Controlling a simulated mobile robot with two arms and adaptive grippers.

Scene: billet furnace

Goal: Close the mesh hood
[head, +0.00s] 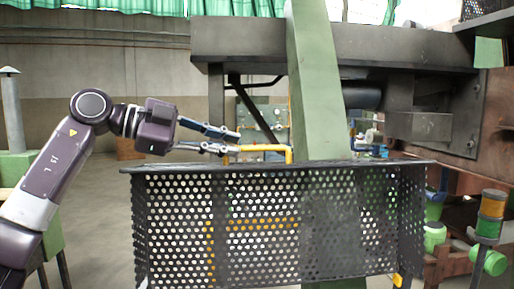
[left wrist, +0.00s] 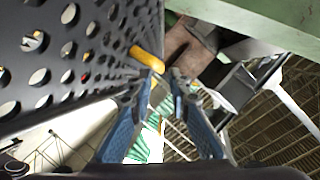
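The mesh hood (head: 325,215) is a dark perforated metal panel with a solid top edge, across the lower middle of the head view. A yellow bar handle (head: 268,148) shows just above its top edge. My left gripper (head: 238,142) is open and empty, its fingertips at the left end of this handle. In the left wrist view the perforated mesh (left wrist: 85,45) fills the upper left. The yellow bar (left wrist: 147,59) lies just beyond the fingertips of my left gripper (left wrist: 164,75), and I cannot tell if they touch. My right gripper is not in view.
A green slanted beam (head: 320,80) stands at the hood, rising past its top edge. A dark horizontal beam (head: 240,40) crosses behind. A green and orange stack light (head: 490,215) is at the right. The floor (head: 100,215) left of the hood looks clear.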

